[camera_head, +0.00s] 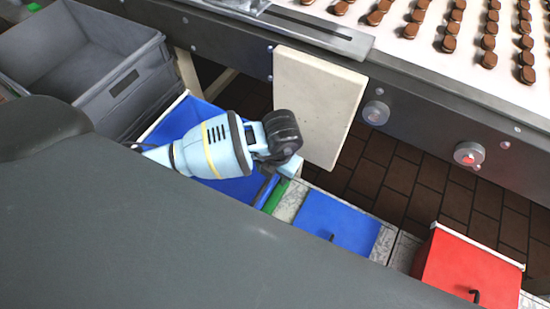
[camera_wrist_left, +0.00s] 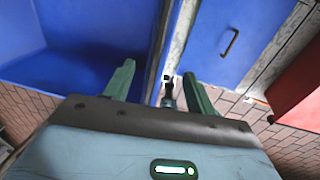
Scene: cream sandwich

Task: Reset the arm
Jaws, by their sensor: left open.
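My left arm (camera_head: 215,147), light blue with a yellow band, reaches in from the left over an open blue bin. My left gripper shows in the left wrist view (camera_wrist_left: 158,69) with its two green fingers spread apart. Nothing is clearly gripped between them. A small dark piece with a pale tip (camera_wrist_left: 168,90) shows between the fingers; I cannot tell what it is. My right gripper is in neither view.
The blue bin (camera_head: 161,124) lies below my arm. A blue lid (camera_head: 335,222) and a red box (camera_head: 465,268) stand right of it. A grey crate (camera_head: 78,55) is at upper left. A pale panel (camera_head: 318,100) hangs beside the conveyor (camera_head: 425,55), which carries many brown cream sandwiches (camera_head: 489,42).

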